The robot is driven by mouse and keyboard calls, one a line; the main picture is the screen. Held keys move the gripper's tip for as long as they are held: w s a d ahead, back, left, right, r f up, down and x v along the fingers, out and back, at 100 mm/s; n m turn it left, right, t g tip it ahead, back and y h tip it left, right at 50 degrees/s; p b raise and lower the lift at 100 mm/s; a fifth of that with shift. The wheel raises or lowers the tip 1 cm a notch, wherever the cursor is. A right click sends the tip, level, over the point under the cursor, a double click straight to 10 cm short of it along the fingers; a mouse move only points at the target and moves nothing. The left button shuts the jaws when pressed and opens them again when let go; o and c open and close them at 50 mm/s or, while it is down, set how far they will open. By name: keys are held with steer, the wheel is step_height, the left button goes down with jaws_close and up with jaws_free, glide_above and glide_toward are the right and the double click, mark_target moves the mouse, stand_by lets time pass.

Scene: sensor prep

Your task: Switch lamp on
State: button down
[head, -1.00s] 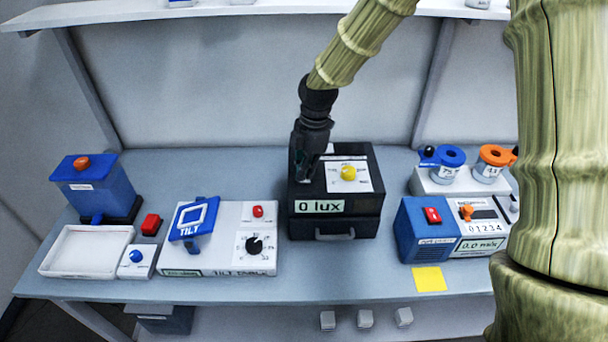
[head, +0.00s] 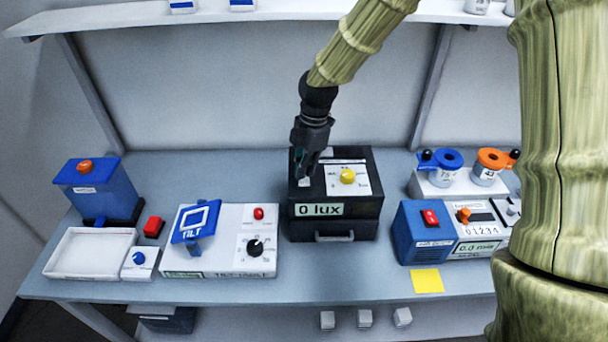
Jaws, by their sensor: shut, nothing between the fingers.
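The black lamp box (head: 334,226) stands on the bench in the middle of the head view. Its front display reads "0 lux", and a handle sits below the display. On its top are a white panel (head: 352,189) with a yellow knob (head: 348,176) and a small light-coloured part (head: 305,182) at the left. My gripper (head: 305,177) is shut and empty, pointing down at the left part of the box top, left of the yellow knob. The fingertips partly hide the small light part. I cannot tell whether they touch it.
On the left are a blue box (head: 112,194), a white tray (head: 75,262) and a tilt table (head: 232,270). On the right are a blue device with a red switch (head: 430,218) and orange and blue ring-topped jars (head: 491,170). The bench front is partly clear near a yellow note (head: 427,281).

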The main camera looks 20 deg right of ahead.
mark_target(305, 182)
steer(key=shift+r+p, duration=1.6)
steer(key=shift+r, duration=0.6)
